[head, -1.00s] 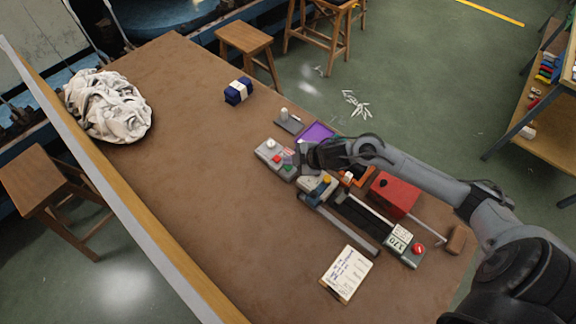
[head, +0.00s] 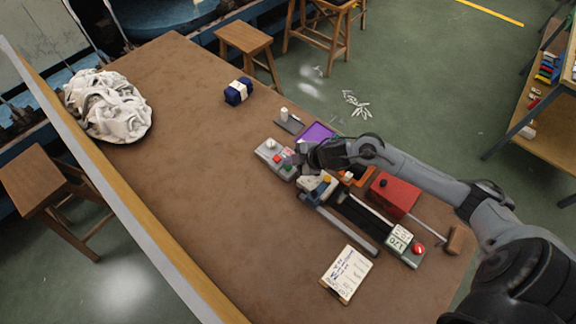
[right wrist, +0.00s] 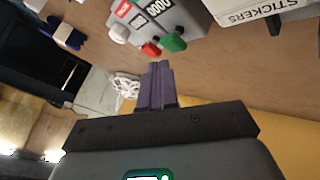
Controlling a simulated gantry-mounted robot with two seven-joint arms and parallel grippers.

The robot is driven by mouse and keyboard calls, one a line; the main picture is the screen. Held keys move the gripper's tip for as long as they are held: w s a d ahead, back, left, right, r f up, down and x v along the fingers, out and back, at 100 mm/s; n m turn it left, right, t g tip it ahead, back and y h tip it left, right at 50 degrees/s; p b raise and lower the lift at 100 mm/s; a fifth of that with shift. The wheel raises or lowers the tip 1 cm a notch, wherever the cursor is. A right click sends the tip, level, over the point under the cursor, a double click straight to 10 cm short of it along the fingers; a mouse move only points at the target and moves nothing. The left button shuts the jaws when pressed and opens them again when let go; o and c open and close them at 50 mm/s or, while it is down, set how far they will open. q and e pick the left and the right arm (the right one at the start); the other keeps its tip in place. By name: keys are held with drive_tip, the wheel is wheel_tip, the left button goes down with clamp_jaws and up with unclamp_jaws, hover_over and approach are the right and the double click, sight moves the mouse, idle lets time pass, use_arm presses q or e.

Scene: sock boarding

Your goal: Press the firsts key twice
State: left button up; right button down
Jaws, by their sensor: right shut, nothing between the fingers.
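A grey counter box (head: 268,149) stands near the table's far right edge. It has a white key (right wrist: 119,34), a red key (right wrist: 151,49) and a green key (right wrist: 173,42), with a display that seems to read 0000 (right wrist: 157,7). I cannot read which key is labelled firsts. My right gripper (head: 296,158) is beside the box at its green-key end. In the right wrist view its purple fingers (right wrist: 160,68) are shut and empty, with the tips just short of the red and green keys in the picture. I cannot tell if they touch. My left gripper is not in view.
A purple tray (head: 318,132), a red box (head: 393,195) and a boarding device with a long rail (head: 345,232) crowd around my right gripper. A clipboard (head: 346,272), a navy bundle (head: 238,91) and a white cloth heap (head: 108,105) lie apart. The table's middle is clear.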

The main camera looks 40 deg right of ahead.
drive_tip(key=shift+f, duration=0.25)
drive_tip(key=shift+f, duration=0.2)
idle(0.4)
drive_tip(key=shift+f, duration=0.4)
idle(0.3)
drive_tip(key=shift+f+b, duration=0.3)
drive_tip(key=shift+b, duration=0.1)
drive_tip(key=shift+r, duration=0.1)
idle(0.4)
drive_tip(key=shift+r+p, duration=1.05)
drive_tip(key=shift+p, duration=0.2)
